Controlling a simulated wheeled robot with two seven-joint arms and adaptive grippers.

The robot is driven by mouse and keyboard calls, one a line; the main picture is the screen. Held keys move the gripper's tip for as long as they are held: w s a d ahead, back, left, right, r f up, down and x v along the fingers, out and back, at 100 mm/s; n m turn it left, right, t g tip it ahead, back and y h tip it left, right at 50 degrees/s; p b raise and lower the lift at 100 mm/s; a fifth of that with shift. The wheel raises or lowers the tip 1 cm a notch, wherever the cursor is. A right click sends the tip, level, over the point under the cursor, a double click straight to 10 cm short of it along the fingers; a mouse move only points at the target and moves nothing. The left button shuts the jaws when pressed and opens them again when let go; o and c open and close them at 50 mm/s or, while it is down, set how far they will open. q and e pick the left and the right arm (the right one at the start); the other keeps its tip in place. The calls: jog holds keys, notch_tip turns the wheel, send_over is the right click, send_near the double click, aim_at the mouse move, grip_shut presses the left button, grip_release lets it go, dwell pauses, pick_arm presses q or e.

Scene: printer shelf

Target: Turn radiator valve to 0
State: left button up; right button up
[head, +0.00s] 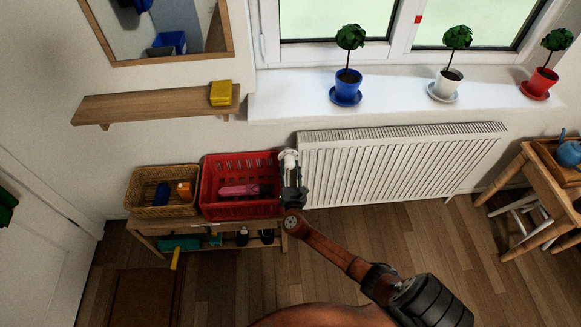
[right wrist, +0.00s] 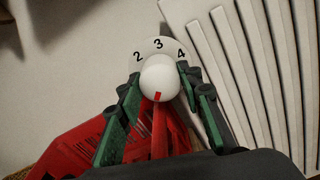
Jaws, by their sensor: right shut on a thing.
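The white radiator valve (right wrist: 160,80) sits at the left end of the white radiator (head: 400,165). In the right wrist view its dial ring (right wrist: 150,48) shows the numbers 2, 3 and 4 along the upper side. A red mark shows on the knob's lower side, facing my gripper; the ring's lower numbers are hidden. In the head view the valve (head: 289,157) shows as a small white top just above my gripper. My right gripper (head: 291,174) is shut on the valve knob, one green-and-black finger on each side. My left gripper is not in view.
A red crate (head: 212,180) with a pink item stands left of the valve, close to my right gripper. A wicker basket (head: 148,210) is beside it on a low wooden bench (head: 150,232). Plants stand on the windowsill (head: 290,104). A wooden table is at far right.

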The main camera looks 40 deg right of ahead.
jog(key=shift+a+f, duration=0.1)
dwell(0.4)
jog(key=o, duration=1.2)
jog(key=shift+c, duration=0.2)
jog(key=shift+s, duration=0.1)
jog(key=v, duration=1.2)
